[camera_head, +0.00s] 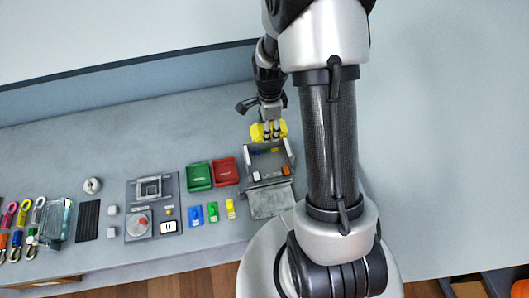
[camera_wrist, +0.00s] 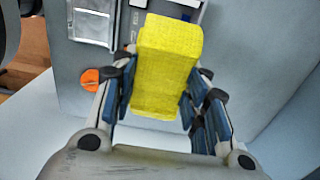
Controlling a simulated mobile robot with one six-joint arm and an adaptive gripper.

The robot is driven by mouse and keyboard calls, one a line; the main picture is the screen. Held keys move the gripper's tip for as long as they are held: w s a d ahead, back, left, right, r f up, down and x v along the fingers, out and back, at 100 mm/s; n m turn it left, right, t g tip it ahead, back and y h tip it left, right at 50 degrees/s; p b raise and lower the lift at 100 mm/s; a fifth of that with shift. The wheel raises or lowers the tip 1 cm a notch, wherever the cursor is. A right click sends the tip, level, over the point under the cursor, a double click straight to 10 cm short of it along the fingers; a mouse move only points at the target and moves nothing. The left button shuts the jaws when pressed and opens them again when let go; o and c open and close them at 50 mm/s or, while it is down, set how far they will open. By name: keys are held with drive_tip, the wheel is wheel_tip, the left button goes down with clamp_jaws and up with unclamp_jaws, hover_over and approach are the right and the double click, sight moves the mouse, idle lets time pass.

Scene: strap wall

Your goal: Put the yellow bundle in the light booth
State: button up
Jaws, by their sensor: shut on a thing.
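The yellow bundle (camera_head: 256,132) is a blocky, textured piece held in my gripper (camera_head: 271,134). In the wrist view the bundle (camera_wrist: 167,65) fills the space between the blue-padded fingers of my gripper (camera_wrist: 160,88), which is shut on it. A grey open-topped box (camera_head: 291,153), which looks like the light booth, stands on the bench with an orange part and a flat panel in front. The bundle is at its back edge in the head view; whether it touches the box I cannot tell. The wrist view shows only part of this box, behind the bundle.
A red tray (camera_head: 226,171) and a green tray (camera_head: 199,176) stand left of the box. Blue, green and yellow small pieces (camera_head: 213,212) lie in front of them. A grey device with a red dial (camera_head: 138,224) is farther left. The bench behind the trays is clear.

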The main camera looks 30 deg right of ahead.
wheel_tip(320, 180, down, 18)
drive_tip(key=shift+r+b, duration=0.25)
drive_tip(key=shift+b, duration=0.8)
drive_tip(key=shift+s, duration=0.1)
drive_tip(key=shift+f, duration=0.2)
drive_tip(key=o, duration=1.1)
drive_tip(key=shift+c, duration=0.2)
drive_tip(key=shift+r, duration=0.1)
